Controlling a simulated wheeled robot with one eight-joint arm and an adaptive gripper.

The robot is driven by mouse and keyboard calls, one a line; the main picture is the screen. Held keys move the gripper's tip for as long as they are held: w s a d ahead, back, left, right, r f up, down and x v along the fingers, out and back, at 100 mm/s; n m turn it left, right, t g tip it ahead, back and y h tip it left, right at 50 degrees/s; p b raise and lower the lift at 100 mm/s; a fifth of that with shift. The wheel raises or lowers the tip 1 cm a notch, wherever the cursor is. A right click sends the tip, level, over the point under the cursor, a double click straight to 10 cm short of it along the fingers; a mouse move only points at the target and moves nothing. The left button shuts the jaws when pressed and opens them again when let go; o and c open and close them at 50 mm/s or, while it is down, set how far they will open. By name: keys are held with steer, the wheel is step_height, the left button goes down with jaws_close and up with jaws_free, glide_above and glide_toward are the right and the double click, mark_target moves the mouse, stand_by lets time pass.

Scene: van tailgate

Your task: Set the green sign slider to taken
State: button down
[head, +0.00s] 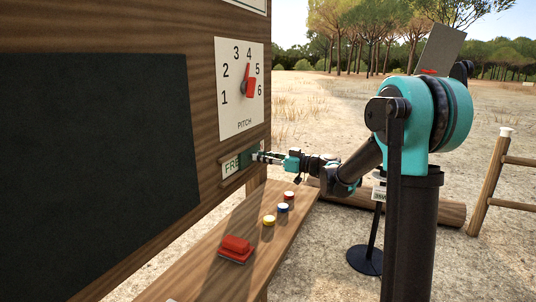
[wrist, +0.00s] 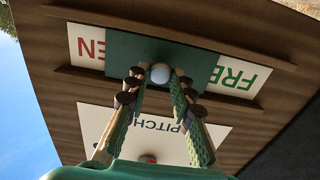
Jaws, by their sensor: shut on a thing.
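The green slider (wrist: 125,48) is a flat plate with a round white knob (wrist: 160,74), set in a sign rail on the board. In the wrist view, which shows the sign upside down, the slider covers the middle. Green letters "FRE" (wrist: 236,74) show on one side and red letters ending "EN" (wrist: 86,40) on the other. My gripper (wrist: 159,82) is shut on the knob, one finger on each side. In the head view the gripper (head: 264,157) reaches the slider (head: 249,156) from the right, and "FRE" (head: 231,167) shows left of it.
A pitch dial (head: 240,90) with a red pointer is above the sign. A dark panel (head: 95,150) fills the board's left. On the ledge (head: 205,262) below are a red eraser-like block (head: 236,247) and several small round pieces (head: 269,220). A sign stand (head: 366,259) is behind my arm.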

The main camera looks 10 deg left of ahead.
steer(key=s+a, duration=0.3)
steer(key=s, duration=0.7)
steer(key=shift+a, duration=0.3)
steer(key=c, duration=1.3)
jaws_free()
steer(key=shift+s, duration=0.1)
steer(key=v, duration=1.2)
